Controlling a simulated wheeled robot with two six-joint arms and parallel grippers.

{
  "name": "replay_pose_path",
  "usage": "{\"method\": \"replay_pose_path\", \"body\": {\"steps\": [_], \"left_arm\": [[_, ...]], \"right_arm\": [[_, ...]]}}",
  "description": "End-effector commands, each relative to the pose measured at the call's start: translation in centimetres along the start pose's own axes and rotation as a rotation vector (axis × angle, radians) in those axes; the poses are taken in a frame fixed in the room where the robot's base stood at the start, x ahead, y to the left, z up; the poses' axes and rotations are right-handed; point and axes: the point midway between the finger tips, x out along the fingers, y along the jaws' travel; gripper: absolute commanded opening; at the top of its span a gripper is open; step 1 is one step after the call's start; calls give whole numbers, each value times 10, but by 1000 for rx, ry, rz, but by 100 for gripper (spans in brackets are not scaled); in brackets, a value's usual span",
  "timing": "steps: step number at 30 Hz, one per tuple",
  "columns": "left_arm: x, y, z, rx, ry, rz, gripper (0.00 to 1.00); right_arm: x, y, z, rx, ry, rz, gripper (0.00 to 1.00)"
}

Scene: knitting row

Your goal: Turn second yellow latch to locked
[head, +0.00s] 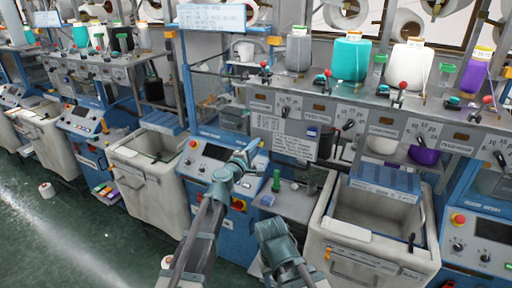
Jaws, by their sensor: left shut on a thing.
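My left gripper (252,155) reaches from the lower middle up to the right side of a blue machine's control panel (213,153). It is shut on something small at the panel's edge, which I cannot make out.
Large grey bins (147,190) stand left, and another (372,218) right. A grey shelf (290,205) holds a green item (276,181). Yarn cones, including a teal one (351,57), stand on the machines above. The floor (60,240) at lower left is mostly clear.

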Motion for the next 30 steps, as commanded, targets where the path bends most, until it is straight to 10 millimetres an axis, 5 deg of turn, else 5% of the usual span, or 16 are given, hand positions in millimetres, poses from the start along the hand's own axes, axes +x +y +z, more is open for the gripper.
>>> {"method": "replay_pose_path", "body": {"steps": [28,29,30], "left_arm": [[-1,-1,1,170,-2,-1,0],[-1,-1,1,170,-2,-1,28],[-1,-1,1,170,-2,-1,35]], "right_arm": [[1,0,0,0,0,0,50],[1,0,0,0,0,0,50],[1,0,0,0,0,0,50]]}}
